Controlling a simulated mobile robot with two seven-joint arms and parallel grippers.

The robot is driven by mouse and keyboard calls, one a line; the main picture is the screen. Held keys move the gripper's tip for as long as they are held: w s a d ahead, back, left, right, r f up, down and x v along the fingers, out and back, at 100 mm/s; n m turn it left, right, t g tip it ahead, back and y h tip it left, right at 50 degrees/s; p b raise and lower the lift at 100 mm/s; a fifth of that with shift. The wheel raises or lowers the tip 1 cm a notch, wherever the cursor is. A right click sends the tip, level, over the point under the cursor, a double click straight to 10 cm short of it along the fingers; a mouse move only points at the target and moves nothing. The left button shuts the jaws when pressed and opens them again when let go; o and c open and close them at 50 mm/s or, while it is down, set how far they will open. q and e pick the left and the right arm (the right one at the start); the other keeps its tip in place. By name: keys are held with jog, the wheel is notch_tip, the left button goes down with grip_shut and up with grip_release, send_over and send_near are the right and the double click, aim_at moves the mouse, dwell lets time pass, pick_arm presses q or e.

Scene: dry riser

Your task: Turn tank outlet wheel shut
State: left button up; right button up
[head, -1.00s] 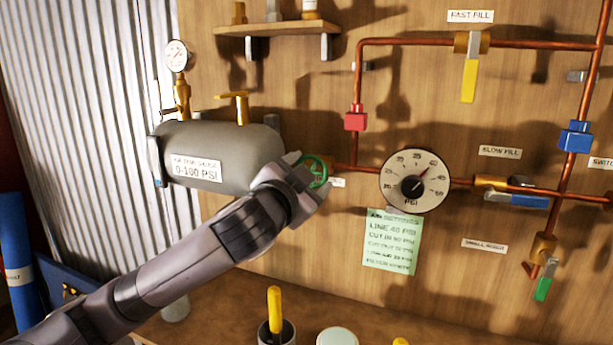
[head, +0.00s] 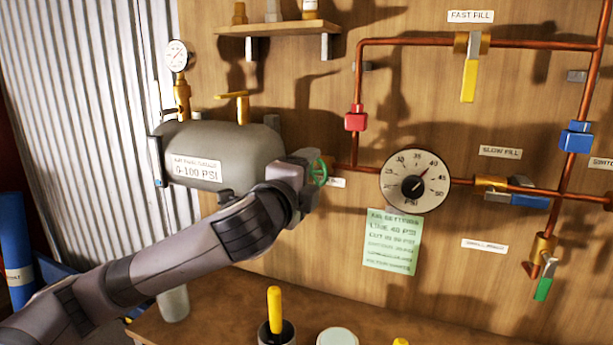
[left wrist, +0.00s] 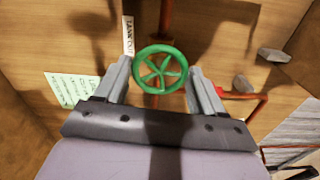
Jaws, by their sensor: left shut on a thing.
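The tank outlet wheel (head: 319,171) is a small green spoked handwheel on the copper pipe just right of the grey tank (head: 245,150). In the left wrist view the green wheel (left wrist: 160,69) sits between the two fingers of my left gripper (left wrist: 162,82), one on each side of its rim. In the head view my left gripper (head: 310,180) is at the wheel and covers part of it and the tank's right end. It is shut on the wheel. A "TANK OUT" label (left wrist: 128,36) is beside the wheel. My right gripper is not in view.
A round PSI dial (head: 415,181) and a green settings note (head: 391,241) are right of the wheel. A red fitting (head: 355,118) is on the pipe above. A bench (head: 222,318) below holds a cup with a yellow-handled tool (head: 275,310).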

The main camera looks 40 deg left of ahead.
pick_arm(q)
jog(key=m, duration=2.8)
jog(key=shift+f, duration=0.1)
jog(key=shift+m, duration=0.3)
jog(key=o, duration=0.7)
jog(key=shift+o, duration=0.2)
jog(key=b+v, duration=0.1)
jog(key=v, duration=0.6)
